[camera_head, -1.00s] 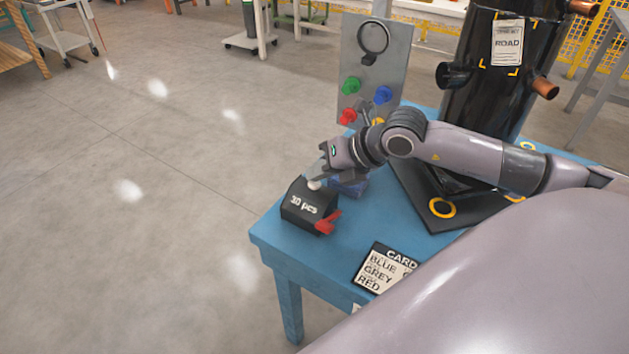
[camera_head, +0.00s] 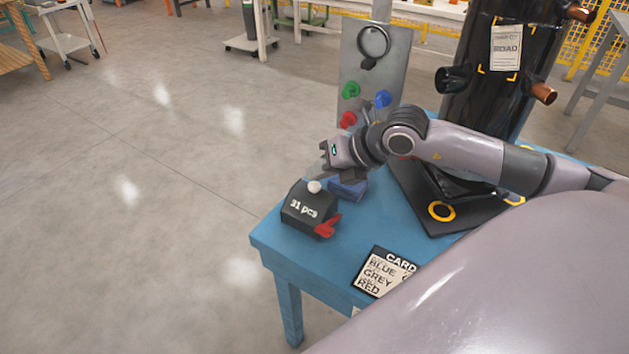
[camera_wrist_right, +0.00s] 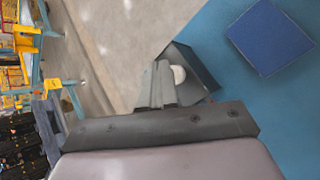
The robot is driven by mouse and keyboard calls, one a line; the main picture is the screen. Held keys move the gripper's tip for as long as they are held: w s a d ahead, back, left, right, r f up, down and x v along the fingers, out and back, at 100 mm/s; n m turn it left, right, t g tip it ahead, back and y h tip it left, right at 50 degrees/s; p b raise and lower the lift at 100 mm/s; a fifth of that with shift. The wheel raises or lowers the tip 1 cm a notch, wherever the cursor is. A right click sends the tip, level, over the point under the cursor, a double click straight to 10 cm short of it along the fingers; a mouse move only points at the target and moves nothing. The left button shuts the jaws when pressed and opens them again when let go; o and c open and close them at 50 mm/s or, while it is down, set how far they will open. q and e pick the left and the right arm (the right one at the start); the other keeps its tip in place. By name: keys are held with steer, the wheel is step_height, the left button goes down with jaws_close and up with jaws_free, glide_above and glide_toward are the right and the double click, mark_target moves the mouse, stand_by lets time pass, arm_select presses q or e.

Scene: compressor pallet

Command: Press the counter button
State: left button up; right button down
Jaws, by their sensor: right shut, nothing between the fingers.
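The counter (camera_head: 309,207) is a black box with a white round button (camera_head: 314,187) on top and a red lever on its right side. Its face reads "31 pcs". It stands near the left corner of the blue table. My right gripper (camera_head: 324,157) is above and behind the button, apart from it. In the right wrist view the shut, empty fingers (camera_wrist_right: 157,84) show beside the white button (camera_wrist_right: 179,74) of the counter (camera_wrist_right: 196,68). My left gripper is not in view.
A blue block (camera_head: 347,189) lies behind the counter, and it also shows in the right wrist view (camera_wrist_right: 269,37). A card (camera_head: 384,272) lies at the table's front. A grey panel (camera_head: 372,60) with coloured knobs and a black compressor (camera_head: 486,85) stand behind my arm.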

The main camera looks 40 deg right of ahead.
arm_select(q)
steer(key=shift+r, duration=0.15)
arm_select(e)
steer(key=shift+r, duration=0.25)
steer(key=shift+r+p, duration=1.6)
steer(key=shift+r, duration=0.85)
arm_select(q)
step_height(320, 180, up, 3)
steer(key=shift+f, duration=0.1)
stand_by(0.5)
